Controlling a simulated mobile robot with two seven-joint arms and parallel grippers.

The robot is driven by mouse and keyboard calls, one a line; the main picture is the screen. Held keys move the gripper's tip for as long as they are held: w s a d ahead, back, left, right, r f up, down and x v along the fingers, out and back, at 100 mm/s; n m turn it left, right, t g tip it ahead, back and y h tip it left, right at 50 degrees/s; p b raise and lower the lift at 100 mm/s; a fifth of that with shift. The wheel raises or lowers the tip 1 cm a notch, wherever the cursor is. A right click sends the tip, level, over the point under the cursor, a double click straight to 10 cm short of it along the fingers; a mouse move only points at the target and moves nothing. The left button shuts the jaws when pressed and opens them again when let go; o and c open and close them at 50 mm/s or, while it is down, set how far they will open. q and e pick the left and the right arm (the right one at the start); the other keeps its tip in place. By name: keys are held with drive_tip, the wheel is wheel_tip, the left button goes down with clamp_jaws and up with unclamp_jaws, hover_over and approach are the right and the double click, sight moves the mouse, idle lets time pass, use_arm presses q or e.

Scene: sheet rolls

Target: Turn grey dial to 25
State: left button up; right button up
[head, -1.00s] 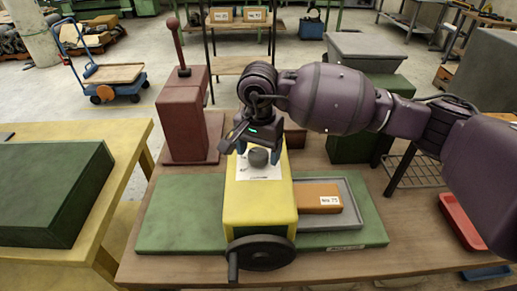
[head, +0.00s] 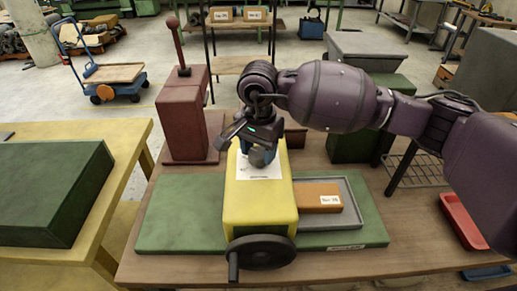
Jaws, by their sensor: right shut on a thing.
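The grey dial (head: 261,158) sits on a white paper scale (head: 243,170) on the top of a yellow machine (head: 259,203). The marks on the scale are too small to read. My right gripper (head: 260,152) comes down from above and is shut on the dial, with its fingers around the knob. The fingers hide part of the dial and scale. My left gripper is not in view.
A black handwheel (head: 262,253) is on the machine's front. An orange block (head: 317,197) lies in a grey tray (head: 356,213) to the right. A dark red lever post (head: 185,115) stands behind left. The green base (head: 180,215) is clear at left.

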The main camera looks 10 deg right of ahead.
drive_tip(key=m, duration=0.3)
drive_tip(key=shift+r, duration=0.1)
drive_tip(key=m, duration=0.9)
drive_tip(key=shift+r+m+p, duration=0.1)
drive_tip(key=shift+m+p, duration=0.2)
drive_tip(key=shift+p, duration=0.1)
drive_tip(key=m, duration=0.3)
drive_tip(key=shift+m+p, duration=0.3)
drive_tip(key=shift+p, duration=0.1)
drive_tip(key=m+p, duration=0.1)
drive_tip(key=m, duration=0.3)
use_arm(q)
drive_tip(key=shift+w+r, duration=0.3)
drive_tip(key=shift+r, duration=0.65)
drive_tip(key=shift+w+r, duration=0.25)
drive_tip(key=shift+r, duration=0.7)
use_arm(e)
drive_tip(key=shift+m, duration=1.2)
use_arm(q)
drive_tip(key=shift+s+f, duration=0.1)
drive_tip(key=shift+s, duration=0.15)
